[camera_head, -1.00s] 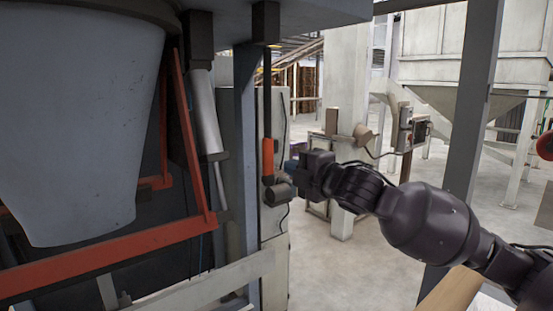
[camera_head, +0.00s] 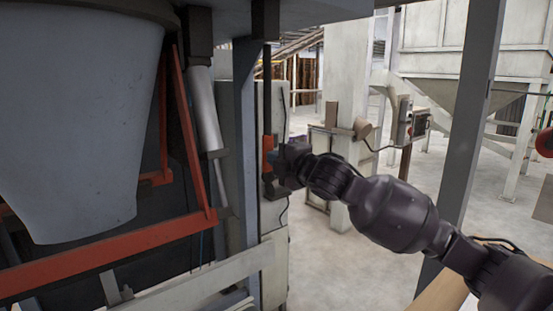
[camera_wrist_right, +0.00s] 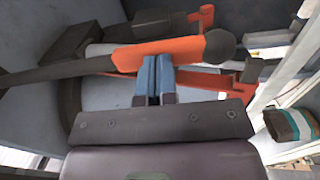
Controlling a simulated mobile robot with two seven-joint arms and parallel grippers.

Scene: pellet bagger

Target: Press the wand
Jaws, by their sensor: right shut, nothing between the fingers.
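The wand hangs upright on a dark rod under the overhead frame. Its orange handle (camera_head: 267,145) is partly covered by my right gripper (camera_head: 276,157) in the head view. In the right wrist view the orange handle (camera_wrist_right: 165,51) lies across the picture, with the dark rod to its left and a round dark end to its right. My right gripper (camera_wrist_right: 153,64) is shut and empty, its blue-grey fingertips right at the handle's edge. They look to be touching it, but I cannot be certain. My left gripper is in neither current view.
A large grey hopper (camera_head: 80,120) and a red frame bar (camera_head: 110,252) stand at the left. A blue-grey post (camera_head: 245,130) is just left of the wand. Another grey post (camera_head: 468,120) stands behind my right arm. A bag (camera_wrist_right: 290,124) shows in the right wrist view. Open floor lies beyond.

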